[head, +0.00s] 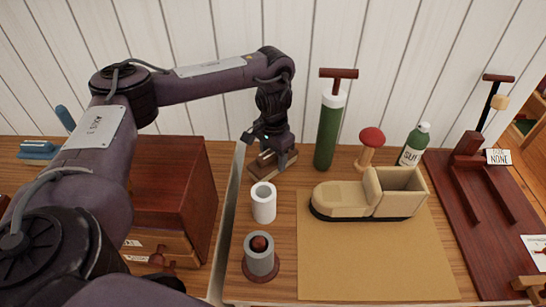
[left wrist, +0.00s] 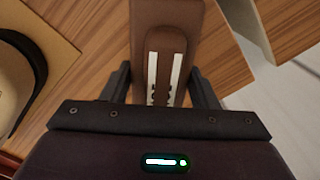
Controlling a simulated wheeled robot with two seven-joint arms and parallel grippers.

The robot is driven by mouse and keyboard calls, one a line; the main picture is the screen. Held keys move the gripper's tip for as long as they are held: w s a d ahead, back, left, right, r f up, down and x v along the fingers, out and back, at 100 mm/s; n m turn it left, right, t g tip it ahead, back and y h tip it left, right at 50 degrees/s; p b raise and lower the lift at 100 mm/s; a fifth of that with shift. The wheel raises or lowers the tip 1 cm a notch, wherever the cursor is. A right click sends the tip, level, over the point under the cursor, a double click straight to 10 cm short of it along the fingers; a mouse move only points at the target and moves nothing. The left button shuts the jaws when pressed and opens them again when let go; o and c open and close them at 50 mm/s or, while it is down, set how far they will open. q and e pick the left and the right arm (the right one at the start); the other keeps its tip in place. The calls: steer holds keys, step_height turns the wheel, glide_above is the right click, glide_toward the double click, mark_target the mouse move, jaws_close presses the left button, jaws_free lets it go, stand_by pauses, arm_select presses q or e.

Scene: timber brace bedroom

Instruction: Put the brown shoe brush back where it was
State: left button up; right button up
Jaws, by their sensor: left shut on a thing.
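The brown shoe brush (head: 261,174) is at the back left corner of the right-hand wooden tabletop, beside the tall green cylinder. My left gripper (head: 270,156) points down over it and is shut on it. In the left wrist view the brush (left wrist: 167,28) runs lengthwise between the two fingers of my left gripper (left wrist: 163,88), with two pale strips on its darker raised middle. Whether its underside rests on the wood or hangs just above it I cannot tell. My right gripper is not in view.
A white cup (head: 264,203) and a grey holder (head: 261,257) stand in front of the brush. A green pump-like cylinder (head: 329,130) stands right of it. A toy-like tan shoe (head: 340,200) sits on a tan mat (head: 370,262). A red-brown cabinet (head: 175,190) stands left, across a gap.

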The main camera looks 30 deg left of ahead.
arm_select(q)
steer(key=o, duration=1.2)
steer(key=shift+f, duration=0.1)
step_height(320, 180, up, 11)
steer(key=p, duration=0.4)
steer(key=shift+d+p, duration=0.1)
steer(key=shift+p, duration=0.2)
steer(key=shift+r, duration=0.65)
steer(key=shift+f, duration=0.1)
